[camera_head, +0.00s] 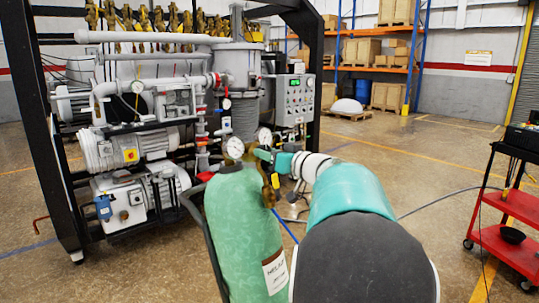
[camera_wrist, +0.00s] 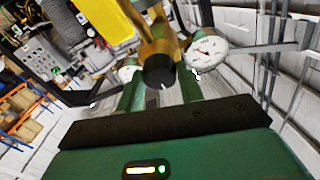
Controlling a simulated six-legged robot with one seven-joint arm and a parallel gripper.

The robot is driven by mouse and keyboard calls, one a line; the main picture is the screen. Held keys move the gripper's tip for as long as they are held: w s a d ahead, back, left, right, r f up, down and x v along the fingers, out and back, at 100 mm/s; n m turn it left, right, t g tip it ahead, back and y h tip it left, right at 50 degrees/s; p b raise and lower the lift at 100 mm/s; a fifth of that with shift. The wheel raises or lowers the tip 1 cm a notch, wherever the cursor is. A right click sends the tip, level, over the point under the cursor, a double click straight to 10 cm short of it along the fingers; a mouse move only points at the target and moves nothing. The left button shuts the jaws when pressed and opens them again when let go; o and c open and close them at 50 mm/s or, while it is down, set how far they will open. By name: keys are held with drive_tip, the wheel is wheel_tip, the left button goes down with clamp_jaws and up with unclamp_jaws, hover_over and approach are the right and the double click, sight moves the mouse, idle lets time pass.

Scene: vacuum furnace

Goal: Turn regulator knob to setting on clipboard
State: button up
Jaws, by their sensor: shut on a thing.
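A green gas cylinder (camera_head: 245,235) stands upright in front of me in the head view. A brass regulator (camera_wrist: 158,42) sits at its top with two round white gauges, one (camera_wrist: 207,53) to the right in the wrist view and one (camera_head: 234,148) at the left in the head view. The dark regulator knob (camera_wrist: 159,73) faces the wrist camera, with a pale mark on it. My gripper (camera_wrist: 160,85) has its green fingers on both sides of the knob, shut on it. In the head view my gripper (camera_head: 264,156) reaches the regulator from the right. I cannot make out a clipboard.
Furnace equipment with pumps (camera_head: 125,148) stands behind the cylinder at left, inside a black frame (camera_head: 43,130). A red cart (camera_head: 505,210) is at the right edge. A blue and orange rack (camera_head: 370,68) holds boxes at the back. Open floor lies between.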

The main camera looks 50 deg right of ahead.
drive_tip(key=shift+m, duration=0.5)
drive_tip(key=m, duration=0.2)
drive_tip(key=m+g+h, duration=0.1)
drive_tip(key=m, duration=0.2)
drive_tip(key=shift+a+r+h, duration=0.2)
drive_tip(key=shift+h, duration=0.1)
drive_tip(key=m+g, duration=0.1)
drive_tip(key=m, duration=0.5)
drive_tip(key=m+g, duration=0.2)
drive_tip(key=m, duration=0.4)
drive_tip(key=m+g+y, duration=0.1)
drive_tip(key=m, duration=0.5)
drive_tip(key=shift+w+d+r, duration=0.15)
drive_tip(key=shift+r, duration=0.2)
drive_tip(key=o, duration=1)
